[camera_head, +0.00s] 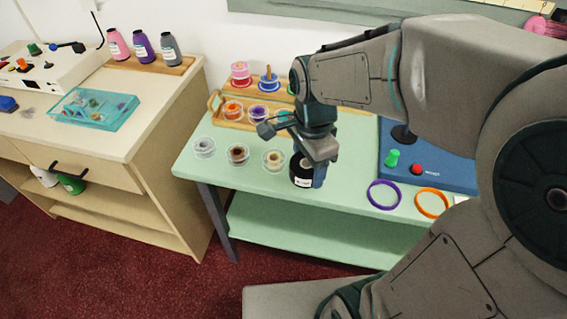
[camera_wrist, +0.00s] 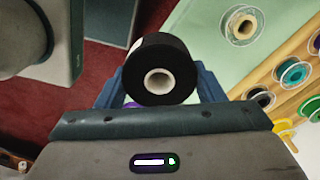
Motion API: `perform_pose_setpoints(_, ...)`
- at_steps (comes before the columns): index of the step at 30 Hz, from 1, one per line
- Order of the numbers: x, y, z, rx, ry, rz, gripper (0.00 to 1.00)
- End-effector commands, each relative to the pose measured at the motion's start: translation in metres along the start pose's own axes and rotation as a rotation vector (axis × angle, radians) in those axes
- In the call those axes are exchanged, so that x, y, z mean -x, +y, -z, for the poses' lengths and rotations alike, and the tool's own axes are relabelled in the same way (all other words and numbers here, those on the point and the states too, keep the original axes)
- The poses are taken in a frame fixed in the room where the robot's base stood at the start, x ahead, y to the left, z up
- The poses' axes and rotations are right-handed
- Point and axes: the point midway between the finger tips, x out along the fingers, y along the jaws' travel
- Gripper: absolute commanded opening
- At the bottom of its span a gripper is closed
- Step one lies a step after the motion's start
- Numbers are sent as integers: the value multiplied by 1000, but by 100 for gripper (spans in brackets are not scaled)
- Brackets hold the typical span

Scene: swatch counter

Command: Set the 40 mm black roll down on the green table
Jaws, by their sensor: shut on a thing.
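The black roll (camera_head: 301,172) has a white label and a pale core. My gripper (camera_head: 317,172) is shut on it at the front edge of the green table (camera_head: 215,165). In the wrist view the black roll (camera_wrist: 160,68) sits between the blue fingers of my gripper (camera_wrist: 158,88), its pale core facing the camera. The green table (camera_wrist: 190,25) shows behind it, with red floor to the left. I cannot tell whether the roll touches the tabletop.
Clear spools, including a tan one (camera_head: 273,160), stand left of the roll. A wooden tray (camera_head: 232,122) with more spools is behind. A purple ring (camera_head: 384,195), an orange ring (camera_head: 432,203) and a blue panel (camera_head: 440,163) are to the right.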

Motion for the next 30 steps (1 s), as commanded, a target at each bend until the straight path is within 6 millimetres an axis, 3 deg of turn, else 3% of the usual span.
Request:
perform_pose_setpoints(15, -60, -44, 88, -5, 0, -3, 39)
perform_pose_setpoints(22, -72, -50, 100, -1, 0, -3, 39)
perform_pose_setpoints(30, -107, -50, 99, -1, -1, -4, 39)
